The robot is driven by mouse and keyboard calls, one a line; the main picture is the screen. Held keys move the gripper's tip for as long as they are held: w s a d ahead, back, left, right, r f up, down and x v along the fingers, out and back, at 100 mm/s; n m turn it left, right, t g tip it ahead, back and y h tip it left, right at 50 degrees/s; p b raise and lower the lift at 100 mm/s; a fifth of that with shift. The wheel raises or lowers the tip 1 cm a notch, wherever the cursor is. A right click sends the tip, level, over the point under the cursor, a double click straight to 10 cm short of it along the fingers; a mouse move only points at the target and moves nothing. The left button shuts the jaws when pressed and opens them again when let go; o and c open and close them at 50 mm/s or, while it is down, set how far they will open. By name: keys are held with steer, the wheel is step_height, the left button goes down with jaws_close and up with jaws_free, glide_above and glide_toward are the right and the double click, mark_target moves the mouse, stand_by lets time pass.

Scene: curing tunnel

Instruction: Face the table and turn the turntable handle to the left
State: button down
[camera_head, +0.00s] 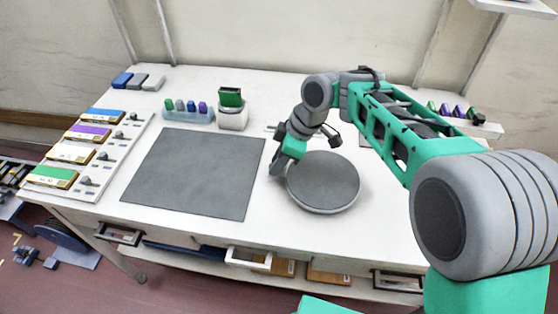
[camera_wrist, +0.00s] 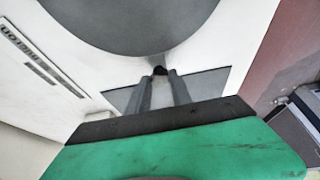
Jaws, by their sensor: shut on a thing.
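The turntable (camera_head: 323,181) is a round grey disc on the white table, right of the dark grey mat. It also shows in the wrist view (camera_wrist: 135,18) as a large grey disc at the top. Its handle (camera_wrist: 160,70) is a small dark knob at the disc's rim, between my fingertips. My gripper (camera_head: 275,169) points down at the left edge of the turntable. In the wrist view, my gripper (camera_wrist: 161,82) has its two fingers on either side of the handle, shut on it. In the head view, the handle is hidden by my gripper.
The table right of the turntable is clear.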

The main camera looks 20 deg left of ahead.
steer(key=c, duration=1.1)
jaws_free()
steer(key=shift+s, duration=0.1)
steer(key=shift+c, duration=0.2)
steer(key=shift+r, duration=0.1)
steer(key=v, duration=0.7)
steer(key=shift+r+p, duration=0.3)
steer(key=shift+p, duration=0.1)
steer(key=shift+d, duration=0.1)
steer(key=d+r+m+t+h+p, duration=0.1)
steer(key=d+r+m+t, duration=0.15)
steer(key=d+m, duration=0.9)
steer(key=s+d+f+m+h, duration=0.1)
steer(key=s+d+m, duration=0.3)
steer(key=d, duration=0.5)
steer(key=s+d+f+m+t+h+p, duration=0.1)
steer(key=s+d+f+m, duration=0.3)
steer(key=d, duration=0.6)
steer(key=shift+s+f+m+h, duration=0.25)
steer(key=shift+s+m+h, duration=0.1)
steer(key=shift+s+h, duration=0.35)
